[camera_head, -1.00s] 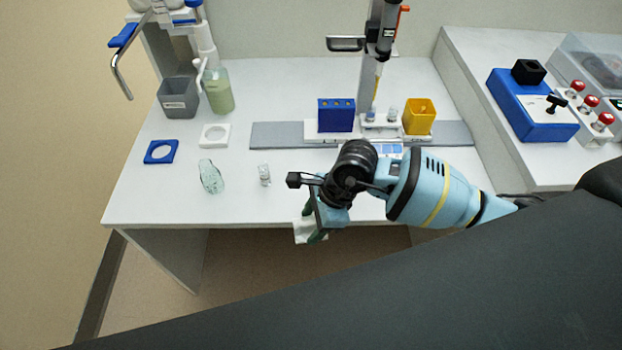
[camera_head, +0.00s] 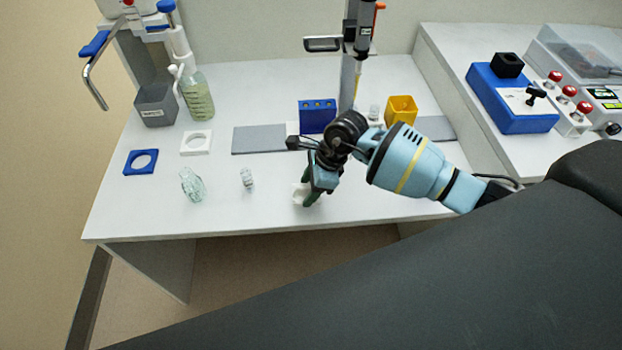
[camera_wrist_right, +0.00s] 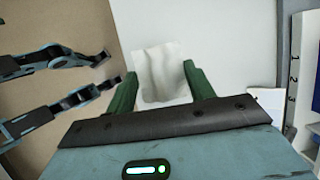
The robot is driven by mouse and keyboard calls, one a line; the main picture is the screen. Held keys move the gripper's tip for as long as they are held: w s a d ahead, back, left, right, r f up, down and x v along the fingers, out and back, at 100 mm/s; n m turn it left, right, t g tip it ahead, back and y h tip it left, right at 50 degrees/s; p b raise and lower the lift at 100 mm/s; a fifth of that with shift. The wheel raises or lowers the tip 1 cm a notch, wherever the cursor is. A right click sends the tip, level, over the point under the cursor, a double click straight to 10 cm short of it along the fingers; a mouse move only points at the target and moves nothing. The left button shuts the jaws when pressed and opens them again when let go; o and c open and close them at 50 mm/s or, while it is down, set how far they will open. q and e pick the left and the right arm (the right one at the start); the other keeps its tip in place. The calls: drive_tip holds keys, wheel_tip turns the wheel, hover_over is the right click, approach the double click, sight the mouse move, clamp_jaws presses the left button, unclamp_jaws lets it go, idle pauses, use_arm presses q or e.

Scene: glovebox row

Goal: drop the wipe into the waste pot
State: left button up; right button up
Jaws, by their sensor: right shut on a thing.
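The wipe (camera_head: 300,194) is a small white sheet held at the fingertips of my right gripper (camera_head: 307,197), over the front of the white bench. In the right wrist view the wipe (camera_wrist_right: 162,75) hangs creased between the two green fingers of the right gripper (camera_wrist_right: 160,80), which is shut on it. The waste pot (camera_head: 156,106) is a grey, open-topped, labelled box at the back left of the bench, well to the left of and behind the gripper. Its inside is mostly shaded.
A green-tinted bottle (camera_head: 197,97) stands right beside the pot. A white ring plate (camera_head: 186,147), a blue ring plate (camera_head: 127,168), a clear crumpled-looking item (camera_head: 192,185) and a small vial (camera_head: 247,179) lie between. A dispenser stand with handle (camera_head: 84,78) rises behind the pot.

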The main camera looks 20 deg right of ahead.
drive_tip(key=shift+w+d+f, duration=0.1)
drive_tip(key=shift+w+d, duration=0.35)
drive_tip(key=shift+w, duration=0.3)
drive_tip(key=shift+w+d+f, duration=0.1)
drive_tip(key=shift+w+d, duration=0.3)
drive_tip(key=shift+w, duration=0.3)
drive_tip(key=shift+w+d+f, duration=0.1)
drive_tip(key=shift+w+d, duration=0.35)
drive_tip(key=shift+w, duration=0.3)
drive_tip(key=shift+f, duration=1.65)
drive_tip(key=shift+f+b, duration=0.2)
drive_tip(key=shift+b, duration=0.1)
drive_tip(key=o, duration=0.9)
drive_tip(key=shift+o, duration=0.2)
drive_tip(key=shift+r, duration=0.1)
drive_tip(key=shift+r, duration=0.25)
drive_tip(key=p+v, duration=0.1)
drive_tip(key=v, duration=1)
drive_tip(key=shift+r, duration=0.35)
